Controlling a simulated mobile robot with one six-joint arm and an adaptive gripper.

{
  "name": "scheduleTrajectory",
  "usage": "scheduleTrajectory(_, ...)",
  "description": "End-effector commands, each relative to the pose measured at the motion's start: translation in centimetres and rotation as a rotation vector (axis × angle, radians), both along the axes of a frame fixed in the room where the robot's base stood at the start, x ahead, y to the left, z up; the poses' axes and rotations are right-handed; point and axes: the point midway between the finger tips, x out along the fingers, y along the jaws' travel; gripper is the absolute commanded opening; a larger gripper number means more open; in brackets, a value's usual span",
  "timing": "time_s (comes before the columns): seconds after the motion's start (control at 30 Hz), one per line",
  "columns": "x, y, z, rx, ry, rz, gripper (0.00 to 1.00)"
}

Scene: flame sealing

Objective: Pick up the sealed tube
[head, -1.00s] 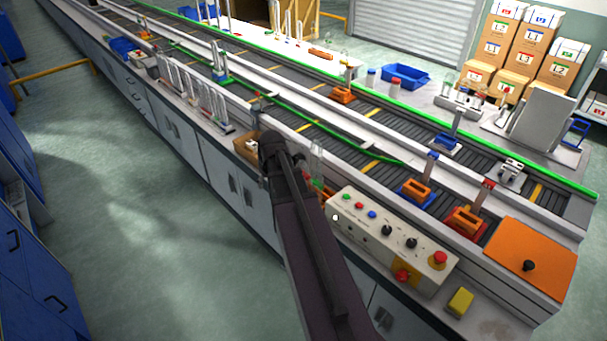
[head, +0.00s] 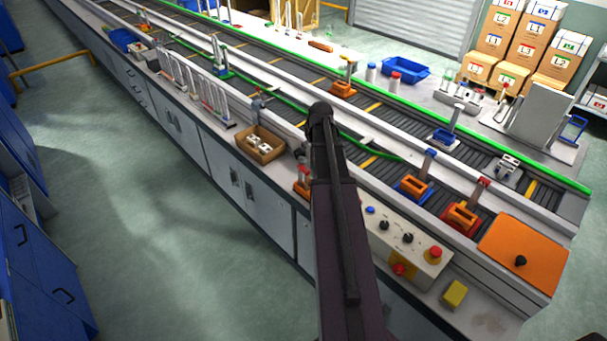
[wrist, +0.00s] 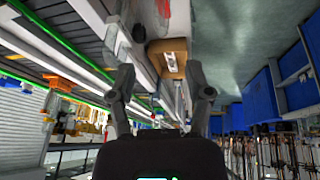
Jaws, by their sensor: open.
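I cannot pick out the sealed tube for certain in either view now. A small orange stand with a red top (head: 303,181) is on the near bench, just left of my arm in the head view, and my arm hides the space beside it. A red piece (wrist: 163,8) shows at the top edge of the wrist view. My gripper (wrist: 160,72) is open, its two fingers spread wide with nothing visibly held between them. The head view mostly hides the gripper behind my arm.
An open cardboard box with white parts (head: 260,145) stands on the near bench; it also shows in the wrist view (wrist: 168,45). A rack of clear tubes (head: 200,92) is farther left. The control panel (head: 408,238) and conveyor (head: 380,166) lie to the right.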

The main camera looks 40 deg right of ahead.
Motion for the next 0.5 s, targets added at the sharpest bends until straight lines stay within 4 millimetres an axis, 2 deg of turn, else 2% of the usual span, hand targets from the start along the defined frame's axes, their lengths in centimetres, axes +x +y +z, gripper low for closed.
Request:
scheduleTrajectory(0.27,0.4,-0.1,-1.0,0.000,0.001,0.000,0.65)
scheduleTrajectory(0.5,1.1,-0.4,-2.9,0.000,0.001,0.000,0.65)
